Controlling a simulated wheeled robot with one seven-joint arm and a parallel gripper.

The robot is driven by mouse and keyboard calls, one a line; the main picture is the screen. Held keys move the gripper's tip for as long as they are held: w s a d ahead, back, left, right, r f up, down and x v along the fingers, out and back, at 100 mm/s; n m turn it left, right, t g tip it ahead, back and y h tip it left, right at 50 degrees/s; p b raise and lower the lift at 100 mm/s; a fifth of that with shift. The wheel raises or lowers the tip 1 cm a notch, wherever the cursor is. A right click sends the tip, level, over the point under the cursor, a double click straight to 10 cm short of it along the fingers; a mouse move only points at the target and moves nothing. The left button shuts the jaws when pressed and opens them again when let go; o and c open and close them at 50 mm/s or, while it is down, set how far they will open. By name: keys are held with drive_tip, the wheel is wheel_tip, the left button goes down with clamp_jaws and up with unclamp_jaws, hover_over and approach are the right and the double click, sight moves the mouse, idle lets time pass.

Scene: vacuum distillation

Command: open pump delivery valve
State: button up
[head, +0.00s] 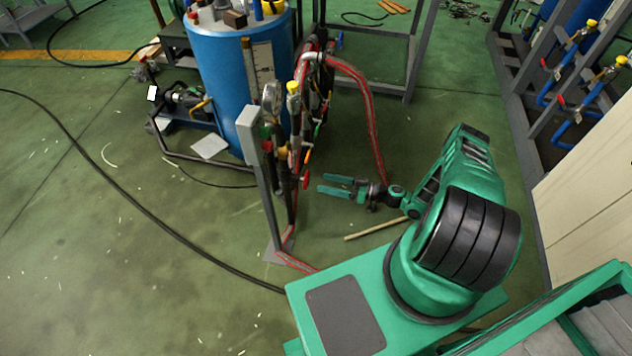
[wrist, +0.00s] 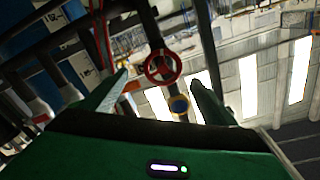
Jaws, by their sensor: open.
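A red round handwheel (wrist: 163,67) on a dark pipe shows in the wrist view, ahead of my gripper (wrist: 160,82) and between its two green fingers. The fingers are apart with nothing between them, and the wheel looks beyond the tips. In the head view my gripper (head: 322,184) reaches left towards the pipe stand, just right of a small red wheel (head: 306,182) seen nearly edge-on. The gap between tips and wheel is hard to judge. No label shows which valve is the pump delivery valve.
A grey post (head: 262,185) and a pressure gauge (head: 272,97) stand beside the pipes. A blue tank (head: 222,95) is behind. A red hose (head: 372,120) loops down near my gripper. A wooden stick (head: 375,228) lies on the floor.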

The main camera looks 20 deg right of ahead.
drive_tip(key=shift+v, duration=1.05)
